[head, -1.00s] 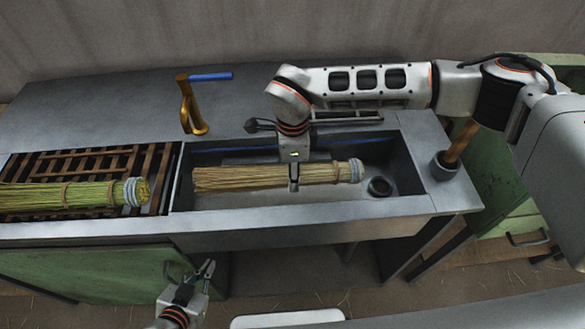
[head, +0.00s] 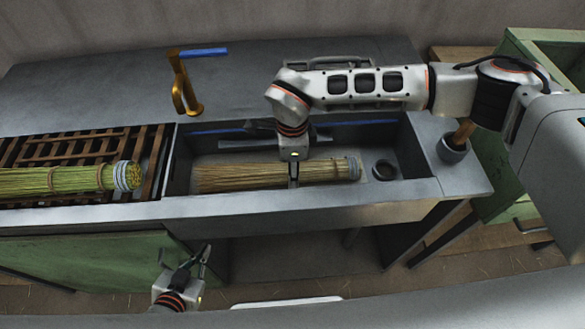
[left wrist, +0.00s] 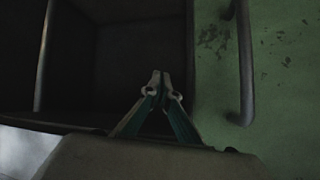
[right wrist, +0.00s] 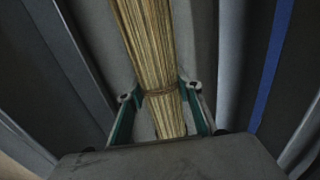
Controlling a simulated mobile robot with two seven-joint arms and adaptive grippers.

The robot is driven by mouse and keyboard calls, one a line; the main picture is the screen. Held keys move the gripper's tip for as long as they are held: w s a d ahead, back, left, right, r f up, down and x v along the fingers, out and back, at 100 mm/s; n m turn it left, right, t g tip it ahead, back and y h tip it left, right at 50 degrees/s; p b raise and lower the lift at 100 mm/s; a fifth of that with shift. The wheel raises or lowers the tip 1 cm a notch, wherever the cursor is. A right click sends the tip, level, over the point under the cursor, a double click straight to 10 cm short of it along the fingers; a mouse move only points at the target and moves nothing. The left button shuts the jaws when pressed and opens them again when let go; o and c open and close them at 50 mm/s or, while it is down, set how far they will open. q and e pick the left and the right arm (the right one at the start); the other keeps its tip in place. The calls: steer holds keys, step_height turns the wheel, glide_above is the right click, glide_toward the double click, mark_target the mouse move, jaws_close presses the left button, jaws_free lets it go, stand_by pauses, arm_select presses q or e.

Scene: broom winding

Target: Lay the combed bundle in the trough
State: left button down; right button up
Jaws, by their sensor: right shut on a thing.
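The combed bundle (head: 235,178), straw-coloured with a pale band at its right end, lies level inside the walls of the trough (head: 400,215). Whether it touches the floor I cannot tell. My right gripper (head: 293,180) comes down from above and is shut on the bundle near its middle. In the right wrist view the bundle (right wrist: 155,50) runs between the fingers, with a tie across it. My left gripper (head: 196,258) is empty, low in front of the counter. In the left wrist view its fingertips (left wrist: 160,84) meet.
A greener bundle (head: 60,180) lies on a slatted wooden rack (head: 100,145) left of the trough. A brass tap (head: 185,95) with a blue handle stands behind. A grey cup (head: 453,150) holding a wooden handle is at the right. A round drain (head: 384,170) shows in the trough.

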steer(key=o, duration=1.2)
step_height(320, 180, up, 12)
steer(key=shift+r, duration=0.1)
